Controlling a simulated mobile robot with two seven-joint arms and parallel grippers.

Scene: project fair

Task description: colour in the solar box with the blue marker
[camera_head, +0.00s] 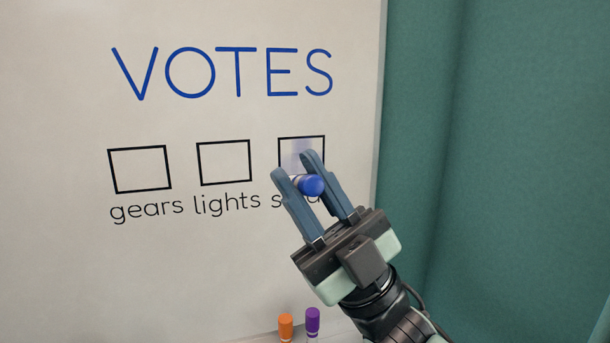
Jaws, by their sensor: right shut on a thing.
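The white board (60,260) carries the blue word VOTES and three black outlined boxes in a row. The right box, the solar box (318,143), has a pale bluish-violet patch inside, and its lower part is hidden by my gripper. Its label is mostly covered. My right gripper (294,165) is shut on the blue marker (311,186), whose blue end faces the camera. The marker is in front of the board just below the solar box; its tip is hidden, so I cannot tell whether it touches the board. My left gripper is not in view.
The gears box (140,169) and the lights box (224,162) are empty. An orange-capped marker (285,326) and a purple-capped marker (312,321) stand at the board's bottom edge, beside my right arm. A teal curtain (500,130) hangs right of the board.

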